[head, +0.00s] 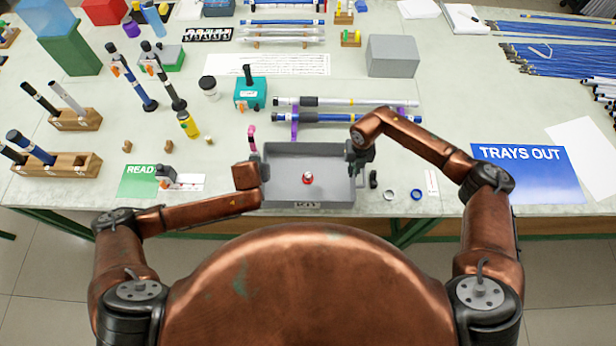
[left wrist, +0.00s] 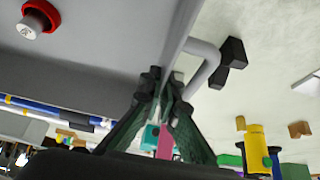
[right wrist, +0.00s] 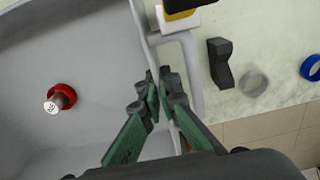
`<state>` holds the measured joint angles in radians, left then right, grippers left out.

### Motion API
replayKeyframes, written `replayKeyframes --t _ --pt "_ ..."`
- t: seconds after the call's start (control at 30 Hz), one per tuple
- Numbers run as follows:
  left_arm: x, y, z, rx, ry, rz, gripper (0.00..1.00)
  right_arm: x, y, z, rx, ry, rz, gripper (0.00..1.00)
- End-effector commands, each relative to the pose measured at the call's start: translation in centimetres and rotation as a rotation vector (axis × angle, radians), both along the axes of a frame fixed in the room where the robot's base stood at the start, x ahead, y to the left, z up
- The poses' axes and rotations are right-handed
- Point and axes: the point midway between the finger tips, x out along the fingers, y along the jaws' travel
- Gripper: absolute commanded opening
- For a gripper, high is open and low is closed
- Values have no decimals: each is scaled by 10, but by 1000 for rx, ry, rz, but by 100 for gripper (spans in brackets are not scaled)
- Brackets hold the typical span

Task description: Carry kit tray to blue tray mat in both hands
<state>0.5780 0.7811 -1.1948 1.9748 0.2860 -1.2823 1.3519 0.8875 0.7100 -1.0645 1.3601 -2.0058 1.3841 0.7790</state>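The grey kit tray (head: 272,190) is at the table's front edge, in front of my body, with a small red-and-white piece (head: 307,177) inside. My left gripper (left wrist: 165,88) is at the tray's left side, its fingers closed about the side wall beside the handle. My right gripper (right wrist: 160,98) is closed about the opposite side wall in the same way. In the head view both fingertips are partly hidden by my wrists. I cannot tell if the tray touches the table. The blue tray mat (head: 535,180), marked TRAYS OUT, lies bare at the right.
A small black block (head: 373,179), a clear ring (head: 389,194) and a blue ring (head: 416,194) lie right of the tray. A white marked strip (head: 431,183) lies before the mat. Rods on a purple rack (head: 295,128) stand behind the tray. A green READ card (head: 135,182) lies left.

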Motion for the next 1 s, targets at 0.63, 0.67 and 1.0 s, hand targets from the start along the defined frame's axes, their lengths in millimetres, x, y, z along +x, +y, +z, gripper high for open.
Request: replayKeyframes --t 0.63,0.67,1.0 --pt "1 0 28 -1 -6 0 0 1 0 28 1 -5 0 0" --pt "1 0 31 -1 -6 0 0 1 0 31 1 -6 0 0" --pt "1 0 55 0 -9 0 0 2 0 55 1 -8 0 0"
